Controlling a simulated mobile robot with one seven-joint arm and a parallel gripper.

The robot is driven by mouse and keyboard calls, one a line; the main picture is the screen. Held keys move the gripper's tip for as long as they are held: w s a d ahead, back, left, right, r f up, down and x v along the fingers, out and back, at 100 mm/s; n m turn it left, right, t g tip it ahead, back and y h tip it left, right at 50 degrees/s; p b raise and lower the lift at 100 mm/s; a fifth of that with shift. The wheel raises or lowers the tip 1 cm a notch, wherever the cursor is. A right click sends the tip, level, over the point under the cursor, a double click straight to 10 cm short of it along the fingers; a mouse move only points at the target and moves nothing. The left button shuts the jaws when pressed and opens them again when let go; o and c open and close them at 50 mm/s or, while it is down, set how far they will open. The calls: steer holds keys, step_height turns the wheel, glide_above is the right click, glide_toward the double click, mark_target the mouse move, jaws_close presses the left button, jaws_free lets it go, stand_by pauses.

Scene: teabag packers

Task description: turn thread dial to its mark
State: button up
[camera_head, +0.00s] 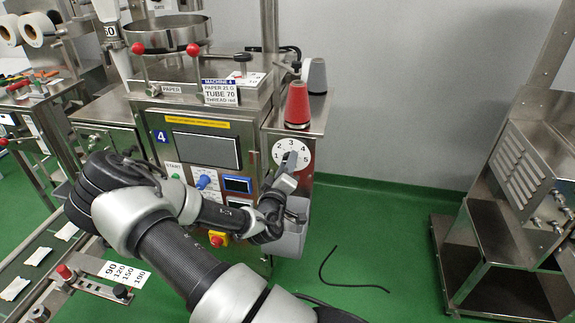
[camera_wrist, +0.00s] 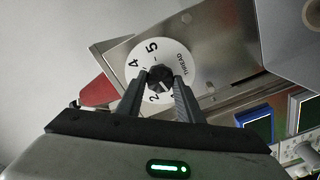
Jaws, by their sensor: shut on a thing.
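The thread dial is a white disc (camera_head: 304,146) on the right front face of machine 4, with numbers 1 to 5 around its rim. In the wrist view the disc (camera_wrist: 183,62) shows the word THREAD and a dark knob (camera_wrist: 160,76) at its middle. My gripper (camera_head: 287,170) reaches the dial from below in the head view and covers part of it. In the wrist view my gripper (camera_wrist: 160,88) has one finger on each side of the knob and is shut on it. I cannot tell exactly which number the knob points to.
A red thread cone (camera_head: 297,105) and a grey cone (camera_head: 317,76) stand above the dial. A sign (camera_head: 220,92) reads MACHINE 4, with thread red. A grey bin (camera_head: 292,238) hangs below the dial. A black cable (camera_head: 350,285) lies on the green floor, with open floor to the right.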

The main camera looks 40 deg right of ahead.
steer(key=shift+f, duration=0.1)
steer(key=o, duration=1.1)
steer(key=shift+c, duration=0.2)
steer(key=shift+s+a, duration=0.1)
steer(key=v, duration=1.7)
steer(key=shift+p, duration=0.35)
steer(key=shift+a, duration=0.15)
